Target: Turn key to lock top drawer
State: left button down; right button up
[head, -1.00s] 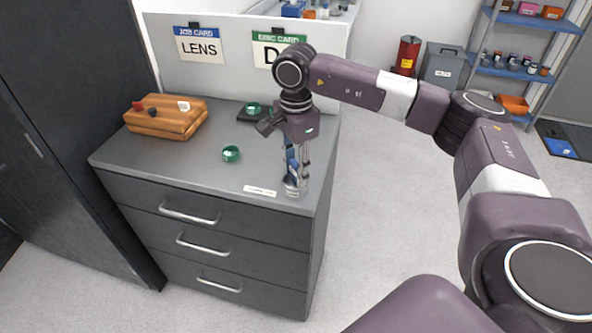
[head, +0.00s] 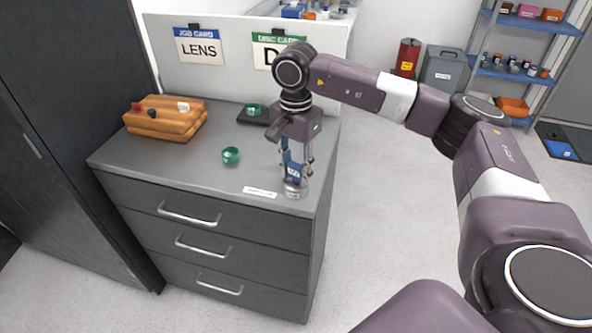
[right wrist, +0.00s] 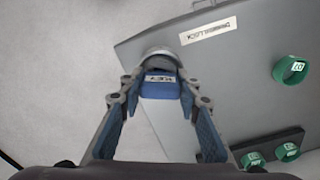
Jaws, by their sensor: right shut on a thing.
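The grey drawer cabinet (head: 135,203) has its top drawer (head: 170,208) shut. A round metal lock (head: 295,190) sits on its top near the front right corner, beside a white label (head: 260,192); the wrist view also shows the lock (right wrist: 161,55). A blue-headed key (right wrist: 160,86) marked KEY stands at the lock, its lower end hidden. My right gripper (head: 296,172) points down over the lock, its fingers shut on the key head. My left gripper is in neither view.
A green ring (head: 231,155) lies on the cabinet top; green rings also lie on a black tray (head: 247,118). A wooden block (head: 165,122) with small pieces stands at the back left. A partition with cards (head: 225,70) rises behind.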

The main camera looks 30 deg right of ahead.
jog(key=shift+n+b, duration=0.35)
jog(key=shift+n, duration=1.35)
jog(key=shift+n, duration=0.7)
jog(key=o, duration=0.7)
jog(key=shift+n, duration=0.3)
jog(key=o, duration=0.5)
